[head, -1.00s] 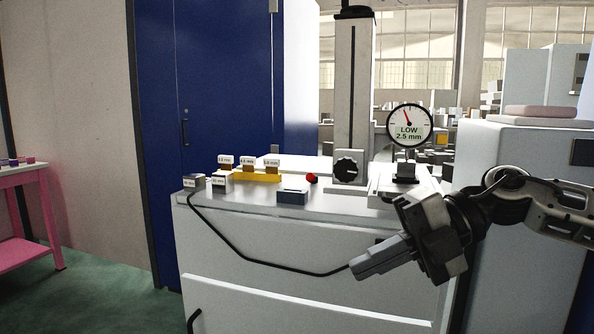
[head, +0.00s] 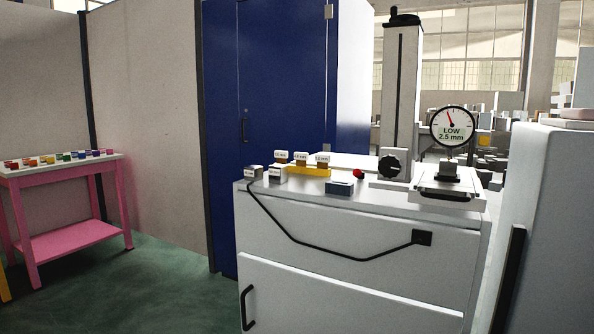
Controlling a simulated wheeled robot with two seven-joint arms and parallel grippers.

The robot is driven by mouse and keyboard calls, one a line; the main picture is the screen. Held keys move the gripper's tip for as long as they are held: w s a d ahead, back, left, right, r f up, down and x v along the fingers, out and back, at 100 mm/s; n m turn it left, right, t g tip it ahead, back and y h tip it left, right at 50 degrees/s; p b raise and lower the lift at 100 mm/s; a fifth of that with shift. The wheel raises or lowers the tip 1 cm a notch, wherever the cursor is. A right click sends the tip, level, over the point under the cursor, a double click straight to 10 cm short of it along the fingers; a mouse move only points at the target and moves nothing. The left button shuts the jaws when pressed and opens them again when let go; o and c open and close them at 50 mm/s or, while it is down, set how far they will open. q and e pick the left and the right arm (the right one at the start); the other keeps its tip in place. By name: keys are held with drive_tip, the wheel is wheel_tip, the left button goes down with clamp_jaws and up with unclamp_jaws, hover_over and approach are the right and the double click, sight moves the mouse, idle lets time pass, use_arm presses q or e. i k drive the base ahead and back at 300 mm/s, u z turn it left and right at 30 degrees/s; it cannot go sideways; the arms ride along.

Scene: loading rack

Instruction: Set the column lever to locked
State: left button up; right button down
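The measuring stand's grey column (head: 403,95) rises from the top of a white cabinet. A black star-shaped knob (head: 391,166) is on the column's lower carriage. A small red ball (head: 358,174) is just left of that knob and may be the lever's end; its arm and its locked or unlocked position cannot be made out. The round dial (head: 454,126) right of the column reads "LOW 2.5 mm". Neither of my grippers is in view.
The white cabinet (head: 360,290) carries a yellow holder (head: 308,171) with labelled blocks, two loose blocks and a blue-grey box (head: 340,188). A black cable runs down its front. A pink table (head: 72,235) stands left, with open green floor between. A grey cabinet is at right.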

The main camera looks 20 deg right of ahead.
sight(358, 173)
drive_tip(key=u, duration=0.7)
drive_tip(key=k, duration=1)
drive_tip(key=u, duration=0.55)
drive_tip(key=i, duration=1.9)
drive_tip(key=z, duration=1.65)
drive_tip(key=i, duration=0.9)
drive_tip(key=z, duration=0.8)
